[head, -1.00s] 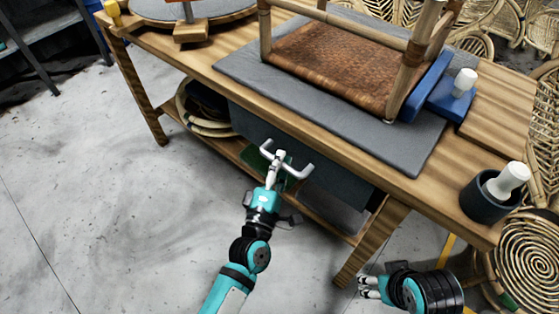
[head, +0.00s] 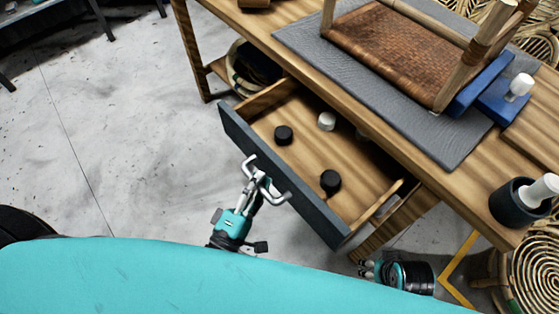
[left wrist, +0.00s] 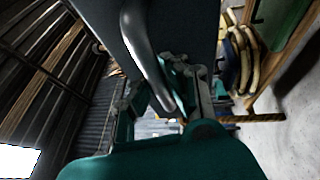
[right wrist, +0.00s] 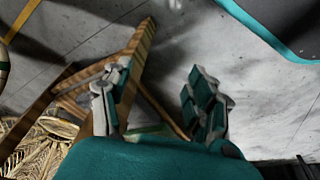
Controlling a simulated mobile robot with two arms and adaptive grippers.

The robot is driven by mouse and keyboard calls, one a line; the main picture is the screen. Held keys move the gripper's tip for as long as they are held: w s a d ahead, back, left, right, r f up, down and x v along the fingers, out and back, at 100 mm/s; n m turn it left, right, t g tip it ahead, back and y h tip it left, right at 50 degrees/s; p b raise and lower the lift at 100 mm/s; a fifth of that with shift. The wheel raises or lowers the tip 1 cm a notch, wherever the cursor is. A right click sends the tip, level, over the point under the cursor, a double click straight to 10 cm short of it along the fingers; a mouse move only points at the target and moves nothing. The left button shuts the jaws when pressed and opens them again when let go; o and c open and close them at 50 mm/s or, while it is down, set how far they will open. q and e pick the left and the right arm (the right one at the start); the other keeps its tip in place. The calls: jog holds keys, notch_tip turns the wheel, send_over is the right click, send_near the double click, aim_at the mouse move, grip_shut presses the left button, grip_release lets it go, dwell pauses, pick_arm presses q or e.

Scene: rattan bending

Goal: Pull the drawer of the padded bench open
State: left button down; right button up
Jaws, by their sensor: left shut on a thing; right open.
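The bench drawer (head: 300,198) stands well out from under the bench top (head: 385,140) in the head view, with its dark front panel towards me. Inside are black round items (head: 330,181) and a white one (head: 326,121). My left gripper (head: 257,188) is shut on the pale bar handle (head: 274,196) on the drawer front. In the left wrist view the handle (left wrist: 146,55) passes between the fingers. My right gripper (head: 367,268) is low beside the bench's right leg. In the right wrist view it (right wrist: 155,100) is open and empty.
A grey pad (head: 440,135) on the bench carries a rattan stool (head: 395,40). A dark cup (head: 515,203) stands at the right end. Coiled rattan lies on the lower shelf. The grey floor (head: 120,140) at left is clear.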

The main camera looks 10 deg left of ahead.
pick_arm(q)
jog(key=shift+s+a+r, duration=0.1)
jog(key=shift+s+a, duration=0.55)
jog(key=shift+s, duration=0.2)
jog(key=shift+s+a, duration=0.6)
jog(key=shift+s, duration=0.25)
pick_arm(e)
jog(key=shift+f, duration=1.1)
pick_arm(q)
jog(key=c, duration=1.3)
grip_release()
pick_arm(e)
jog(key=shift+s, duration=0.1)
pick_arm(q)
jog(key=shift+s, duration=0.1)
jog(key=v, duration=1.2)
